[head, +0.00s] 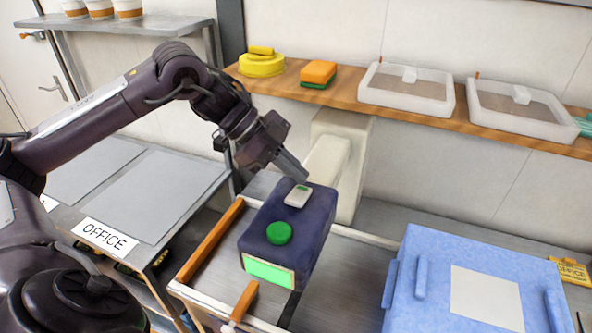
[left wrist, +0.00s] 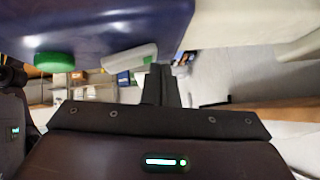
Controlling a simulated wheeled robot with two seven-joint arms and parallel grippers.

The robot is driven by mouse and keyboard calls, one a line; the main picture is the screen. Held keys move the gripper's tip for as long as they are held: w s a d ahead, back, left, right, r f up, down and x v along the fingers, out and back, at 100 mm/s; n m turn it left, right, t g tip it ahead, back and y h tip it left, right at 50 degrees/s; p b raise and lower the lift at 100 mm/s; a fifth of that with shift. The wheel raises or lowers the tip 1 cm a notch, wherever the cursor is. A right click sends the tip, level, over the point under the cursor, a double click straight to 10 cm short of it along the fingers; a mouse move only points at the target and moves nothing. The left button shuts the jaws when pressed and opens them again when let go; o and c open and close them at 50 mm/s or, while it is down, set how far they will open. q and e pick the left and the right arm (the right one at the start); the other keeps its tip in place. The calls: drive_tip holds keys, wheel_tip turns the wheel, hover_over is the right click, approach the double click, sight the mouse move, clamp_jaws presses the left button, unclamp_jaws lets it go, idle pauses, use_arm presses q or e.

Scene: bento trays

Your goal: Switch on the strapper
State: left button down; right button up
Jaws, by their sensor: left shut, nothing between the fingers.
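The strapper (head: 318,235) is a dark blue box on a metal stand in the middle of the head view. Its top carries a light grey switch (head: 298,196) with a small green mark and a round green button (head: 279,232). A panel (head: 269,272) on its front glows green. My left gripper (head: 303,178) is shut and empty, its fingertips just behind the switch; I cannot tell whether they touch the strapper. In the left wrist view the shut fingers (left wrist: 161,82) lie beside the grey switch (left wrist: 130,57), with the green button (left wrist: 54,62) farther left. My right gripper is out of view.
A cream arch column (head: 340,150) stands behind the strapper. A blue bento case (head: 440,250) is at the right. A wooden shelf (head: 345,98) holds sponges and lidded trays. A grey table with an OFFICE label (head: 107,236) is at the left.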

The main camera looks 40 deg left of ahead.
use_arm(q)
drive_tip(key=shift+f, duration=0.1)
drive_tip(key=shift+s+b, duration=0.1)
drive_tip(key=shift+b, duration=0.55)
drive_tip(key=shift+s+d+r, duration=0.15)
drive_tip(key=shift+s+r, duration=0.1)
drive_tip(key=a+r+p, duration=0.7)
drive_tip(key=r+p, duration=0.2)
drive_tip(key=r, duration=0.2)
drive_tip(key=shift+w+a, duration=0.2)
